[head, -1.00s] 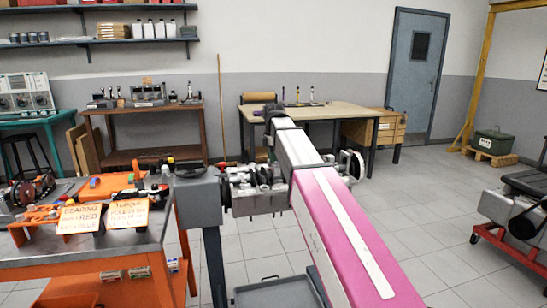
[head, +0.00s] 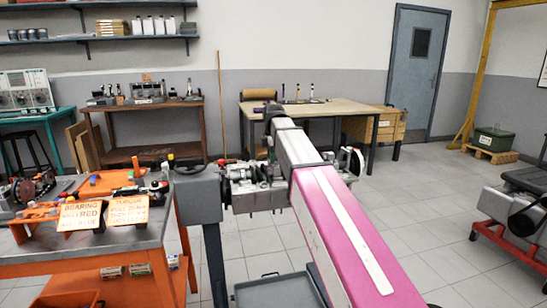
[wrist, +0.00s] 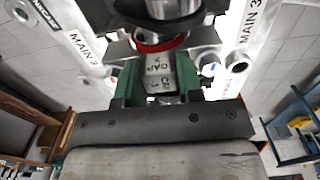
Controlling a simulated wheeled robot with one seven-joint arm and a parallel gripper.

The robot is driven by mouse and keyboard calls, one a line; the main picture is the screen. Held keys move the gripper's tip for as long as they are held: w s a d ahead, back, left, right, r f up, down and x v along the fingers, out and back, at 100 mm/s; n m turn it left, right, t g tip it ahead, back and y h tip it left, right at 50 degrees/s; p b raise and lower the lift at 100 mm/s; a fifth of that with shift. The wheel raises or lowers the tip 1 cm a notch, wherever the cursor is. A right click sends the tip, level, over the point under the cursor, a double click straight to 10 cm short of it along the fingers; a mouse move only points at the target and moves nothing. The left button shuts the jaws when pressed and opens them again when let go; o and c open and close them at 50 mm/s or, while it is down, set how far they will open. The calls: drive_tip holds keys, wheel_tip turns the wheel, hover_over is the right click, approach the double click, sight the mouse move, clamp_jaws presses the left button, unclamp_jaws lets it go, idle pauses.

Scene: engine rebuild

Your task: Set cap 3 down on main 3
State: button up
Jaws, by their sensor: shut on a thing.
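Cap 3 (wrist: 160,76) is a grey metal block with its label showing upside down in the wrist view. My gripper (wrist: 158,78) is shut on it, with a green finger on each side. The main 3 saddle area lies between two light metal rails marked MAIN 3 (wrist: 84,46). A round shiny journal (wrist: 172,8) with a red band below it shows just beyond the cap. I cannot tell whether the cap touches its seat. In the head view the engine block (head: 250,194) is on a stand, partly hidden by my arm, and my gripper cannot be made out.
An orange workbench (head: 90,258) with two signs and loose parts stands at the left. A grey tray (head: 275,291) is low below the block. A wooden table (head: 340,108) stands behind. Open tiled floor lies to the right, with a red-framed stand (head: 500,248) at the edge.

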drive_tip(key=shift+f, duration=0.55)
drive_tip(key=o, duration=0.8)
drive_tip(key=shift+c, duration=0.2)
drive_tip(key=shift+r, duration=1.5)
drive_tip(key=o, duration=0.6)
drive_tip(key=shift+c, duration=0.2)
wheel_tip(320, 180, up, 11)
